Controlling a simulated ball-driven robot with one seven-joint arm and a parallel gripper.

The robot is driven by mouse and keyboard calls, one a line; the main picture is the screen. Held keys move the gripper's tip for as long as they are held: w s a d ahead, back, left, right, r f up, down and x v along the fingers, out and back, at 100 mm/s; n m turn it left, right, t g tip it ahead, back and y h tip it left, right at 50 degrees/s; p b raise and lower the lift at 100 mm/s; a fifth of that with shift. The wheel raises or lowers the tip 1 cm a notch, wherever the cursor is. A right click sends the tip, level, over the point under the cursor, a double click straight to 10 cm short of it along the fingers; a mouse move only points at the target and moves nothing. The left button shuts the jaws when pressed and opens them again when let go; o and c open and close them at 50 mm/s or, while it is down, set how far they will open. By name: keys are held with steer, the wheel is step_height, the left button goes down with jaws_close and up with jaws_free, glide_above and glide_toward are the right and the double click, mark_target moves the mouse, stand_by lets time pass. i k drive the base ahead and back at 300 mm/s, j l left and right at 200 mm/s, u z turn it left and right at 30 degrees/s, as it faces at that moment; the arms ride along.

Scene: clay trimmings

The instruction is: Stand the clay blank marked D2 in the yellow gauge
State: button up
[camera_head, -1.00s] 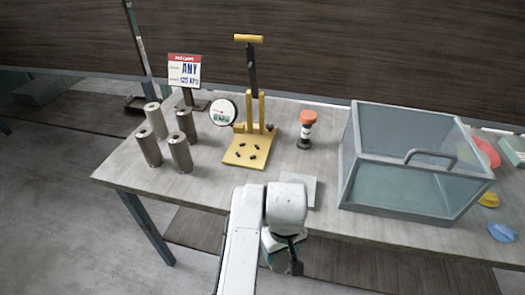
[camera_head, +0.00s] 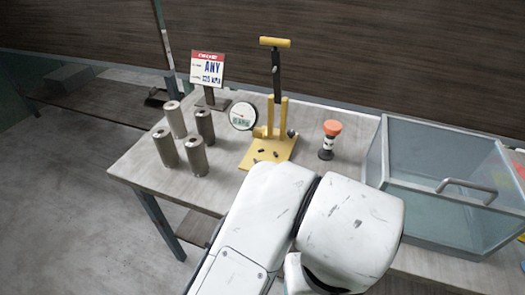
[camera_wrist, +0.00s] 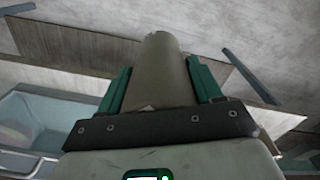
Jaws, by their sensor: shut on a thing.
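In the wrist view my gripper (camera_wrist: 158,82) is shut on a grey-brown clay cylinder (camera_wrist: 162,55) that sticks out between the green fingers. No mark on it is readable, so I cannot tell if it is D2. In the head view the yellow gauge (camera_head: 262,152) stands on the table, with an upright post and a yellow-topped lever, and dark pegs on its base plate. I see no blank standing in it. My white arm covers the table in front of it. My gripper and the held cylinder are not visible in the head view.
Several grey cylinders (camera_head: 196,157) stand at the table's left. A round dial (camera_head: 242,116) is beside the gauge. A red-topped object (camera_head: 328,140) stands right of it. A clear box (camera_head: 440,170) fills the right side.

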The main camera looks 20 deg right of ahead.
mark_target(266, 159)
steer(key=i, duration=1.3)
